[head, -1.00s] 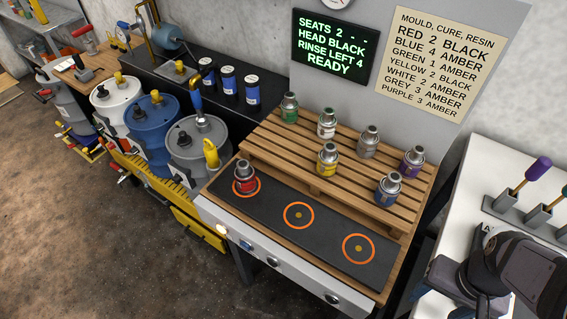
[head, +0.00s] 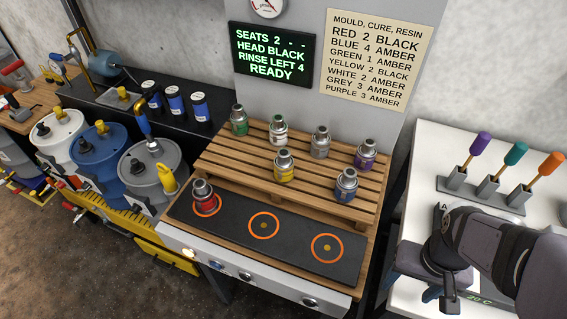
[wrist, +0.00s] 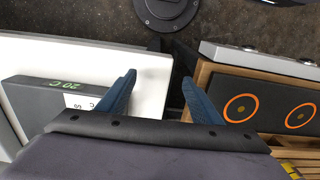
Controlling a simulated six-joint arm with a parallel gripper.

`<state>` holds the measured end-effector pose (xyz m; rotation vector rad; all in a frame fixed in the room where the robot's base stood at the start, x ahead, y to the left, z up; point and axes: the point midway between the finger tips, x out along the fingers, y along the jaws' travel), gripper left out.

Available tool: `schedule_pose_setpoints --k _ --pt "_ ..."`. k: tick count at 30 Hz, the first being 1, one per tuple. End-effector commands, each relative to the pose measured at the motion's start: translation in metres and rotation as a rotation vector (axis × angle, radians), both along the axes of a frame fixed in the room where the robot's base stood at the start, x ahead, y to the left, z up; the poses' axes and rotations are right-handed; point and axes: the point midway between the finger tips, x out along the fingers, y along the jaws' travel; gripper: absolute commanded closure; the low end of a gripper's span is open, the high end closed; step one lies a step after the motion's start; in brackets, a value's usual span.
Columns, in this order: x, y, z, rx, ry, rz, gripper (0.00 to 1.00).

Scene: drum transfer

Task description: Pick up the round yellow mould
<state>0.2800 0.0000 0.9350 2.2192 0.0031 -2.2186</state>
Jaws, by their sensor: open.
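The round yellow mould (head: 284,165), a metal canister with a yellow band and grey cap, stands upright on the front part of the slatted wooden rack in the head view. My gripper (head: 440,296) is at the lower right of the head view, over the white bench, well to the right of the mould and apart from it. In the wrist view my gripper (wrist: 157,88) shows two blue fingers spread apart with nothing between them.
A red mould (head: 203,194) sits on the left ring of the black mat (head: 294,243); two rings are empty. A blue mould (head: 346,185), purple mould (head: 365,154) and others share the wooden rack (head: 230,165). Upright coloured handles (head: 515,154) stand on the white bench (head: 430,150).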

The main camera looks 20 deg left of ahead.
Motion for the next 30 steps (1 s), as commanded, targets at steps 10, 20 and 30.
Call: schedule_pose_setpoints --k 10,20,30 --pt "0.0 0.0 0.0 0.0 0.0 0.0 0.53" --pt "0.002 0.001 0.001 0.004 -0.008 -0.004 0.53" --pt "0.084 0.052 0.029 0.136 -0.318 -0.101 0.53"
